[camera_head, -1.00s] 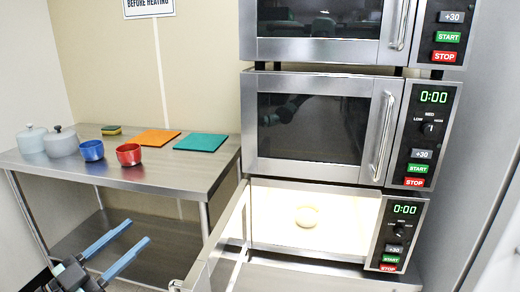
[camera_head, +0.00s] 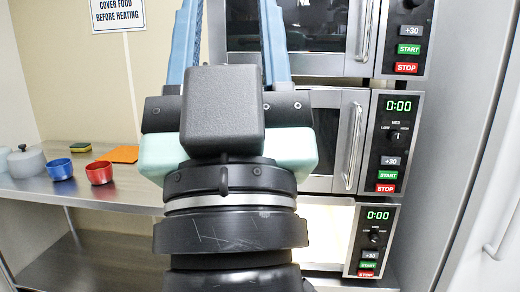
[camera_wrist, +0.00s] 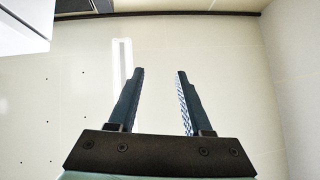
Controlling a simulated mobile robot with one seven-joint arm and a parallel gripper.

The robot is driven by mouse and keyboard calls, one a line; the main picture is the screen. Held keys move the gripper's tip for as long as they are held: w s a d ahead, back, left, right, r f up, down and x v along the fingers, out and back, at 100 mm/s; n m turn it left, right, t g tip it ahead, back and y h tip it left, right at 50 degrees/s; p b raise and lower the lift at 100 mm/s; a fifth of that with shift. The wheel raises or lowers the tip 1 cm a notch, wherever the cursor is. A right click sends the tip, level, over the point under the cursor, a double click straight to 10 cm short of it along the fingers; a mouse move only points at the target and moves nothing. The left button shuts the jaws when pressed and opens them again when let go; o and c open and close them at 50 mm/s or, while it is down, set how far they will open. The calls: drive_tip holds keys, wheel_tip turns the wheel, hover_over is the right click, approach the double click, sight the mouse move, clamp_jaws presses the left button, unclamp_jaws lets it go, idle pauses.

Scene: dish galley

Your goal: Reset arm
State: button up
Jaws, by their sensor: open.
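My gripper (camera_head: 229,30) is raised in the middle of the head view, with its blue fingers pointing up and apart. In the wrist view my gripper (camera_wrist: 158,88) is open, with nothing between its fingers and a plain pale surface beyond. My arm stands in front of the stack of microwaves and hides much of their left side. The lit interior of the bottom microwave (camera_head: 325,230) shows in part to the right of my arm. Its door and whatever is inside are hidden.
A steel table (camera_head: 110,194) on the left holds a grey pot (camera_head: 27,163), a blue bowl (camera_head: 59,169), a red bowl (camera_head: 99,172), a sponge (camera_head: 80,147) and an orange mat (camera_head: 124,154). The middle microwave (camera_head: 324,132) and the top one (camera_head: 310,18) have shut doors.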

wheel_tip(320, 180, up, 17)
drive_tip(key=s+d+m+h+p, duration=0.1)
drive_tip(key=d+h+p, duration=0.1)
drive_tip(key=p, duration=1.5)
drive_tip(key=shift+s, duration=0.3)
